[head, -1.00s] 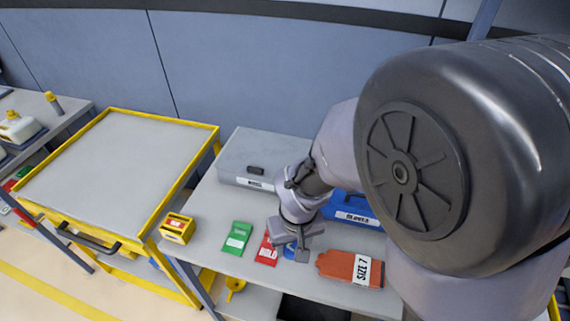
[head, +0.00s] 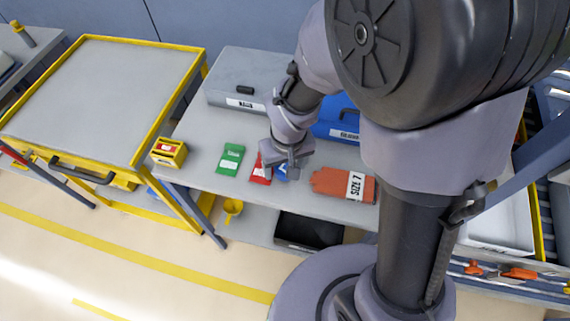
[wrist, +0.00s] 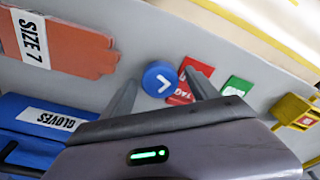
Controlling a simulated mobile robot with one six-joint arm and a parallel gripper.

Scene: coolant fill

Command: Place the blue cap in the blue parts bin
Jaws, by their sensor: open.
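The blue cap (wrist: 160,78) is round with a white mark on top and lies on the grey bench. In the head view the cap (head: 282,173) is partly hidden by my gripper (head: 286,164). In the wrist view my gripper (wrist: 162,76) is open, with a finger on either side of the cap in the picture. I cannot tell how high the fingertips are above it. No open blue parts bin is clearly visible; a blue case (head: 336,132) labelled GLOVES in the wrist view stands behind the cap.
A red packet (head: 261,172) lies close beside the cap, with a green packet (head: 230,159) farther left. Orange gloves (head: 330,182) lie to the right. A grey case (head: 245,85) stands behind, and a yellow box (head: 169,152) sits at the bench's left end.

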